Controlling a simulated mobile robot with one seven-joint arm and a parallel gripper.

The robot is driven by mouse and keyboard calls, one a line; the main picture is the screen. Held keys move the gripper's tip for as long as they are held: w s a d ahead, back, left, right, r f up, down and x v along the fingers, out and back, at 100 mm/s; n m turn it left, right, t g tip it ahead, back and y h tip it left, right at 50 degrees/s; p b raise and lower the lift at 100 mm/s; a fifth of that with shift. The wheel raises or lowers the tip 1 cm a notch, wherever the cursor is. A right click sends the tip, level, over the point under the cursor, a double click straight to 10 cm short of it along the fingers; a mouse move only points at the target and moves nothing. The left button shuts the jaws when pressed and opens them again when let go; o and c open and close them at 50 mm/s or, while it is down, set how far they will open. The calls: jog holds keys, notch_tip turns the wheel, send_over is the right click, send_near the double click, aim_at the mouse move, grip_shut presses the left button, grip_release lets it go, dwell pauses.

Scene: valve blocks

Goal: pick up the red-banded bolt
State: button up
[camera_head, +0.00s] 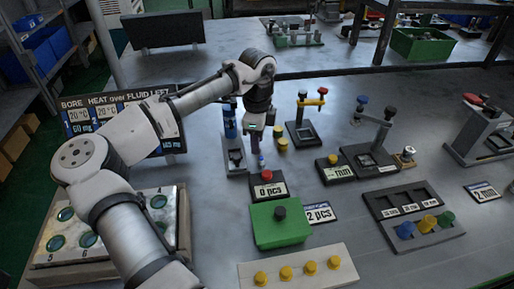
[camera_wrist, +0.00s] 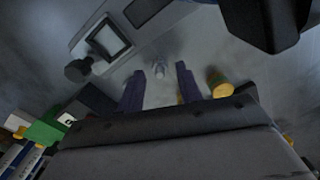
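My gripper (camera_head: 256,148) points down over the middle of the table. In the wrist view my gripper (camera_wrist: 160,73) has its two dark purple fingers apart, with nothing visibly clamped. A small pale upright piece (camera_wrist: 159,70) shows between and just beyond the fingertips; it is too small and dim to tell whether it has a red band. A red knob (camera_head: 267,174) stands on the black "0 pcs" block just in front of the gripper. I cannot make out a red-banded bolt for certain in either view.
Yellow pieces (camera_head: 281,144) stand close right of the gripper, and a blue-topped fixture (camera_head: 231,130) close left. In front are a green block (camera_head: 280,232) and a white strip (camera_head: 300,268) with yellow knobs. A dark tray (camera_head: 413,215) lies right.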

jog(key=shift+f, duration=0.2)
grip_shut()
jog(key=shift+r, duration=0.1)
